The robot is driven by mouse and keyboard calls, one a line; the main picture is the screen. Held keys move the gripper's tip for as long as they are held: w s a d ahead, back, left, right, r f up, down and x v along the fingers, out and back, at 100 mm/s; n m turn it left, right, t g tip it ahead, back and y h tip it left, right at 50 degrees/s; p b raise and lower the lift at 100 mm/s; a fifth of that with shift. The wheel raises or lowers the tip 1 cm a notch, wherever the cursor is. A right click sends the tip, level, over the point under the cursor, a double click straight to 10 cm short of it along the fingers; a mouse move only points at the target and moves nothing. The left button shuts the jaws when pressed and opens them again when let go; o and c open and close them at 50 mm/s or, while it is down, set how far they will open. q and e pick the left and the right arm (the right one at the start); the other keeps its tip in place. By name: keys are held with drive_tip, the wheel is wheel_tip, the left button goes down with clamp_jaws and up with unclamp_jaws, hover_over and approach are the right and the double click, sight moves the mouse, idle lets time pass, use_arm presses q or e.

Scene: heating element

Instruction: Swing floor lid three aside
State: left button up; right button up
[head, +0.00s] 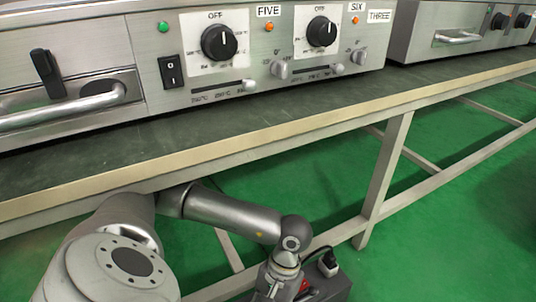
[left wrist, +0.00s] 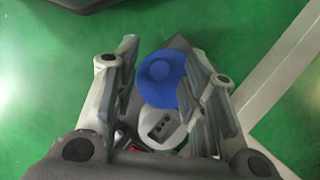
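A round blue lid (left wrist: 161,80) with a raised centre lies between the fingers of my left gripper (left wrist: 160,75) in the left wrist view. The gripper is open. The right finger overlaps the lid's edge in the picture; I cannot tell whether it touches. Just below the lid is a light grey round socket face (left wrist: 158,126) with dark holes. Both are on a dark grey housing (left wrist: 180,46), partly hidden by the gripper. In the head view my left arm reaches down beside a dark box (head: 325,288); its fingertips are hidden. My right gripper is not in view.
A long workbench (head: 270,140) with a pale edge crosses the head view above my arm. Its metal leg (head: 385,180) stands right of the arm. A metal appliance (head: 170,30) with knobs and labels stands on the bench. Green floor (head: 450,240) is open at right.

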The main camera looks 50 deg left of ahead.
use_arm(q)
drive_tip(key=shift+r, duration=0.1)
drive_tip(key=v, duration=0.7)
drive_tip(key=shift+r, duration=0.15)
drive_tip(key=shift+w, duration=0.1)
idle(0.4)
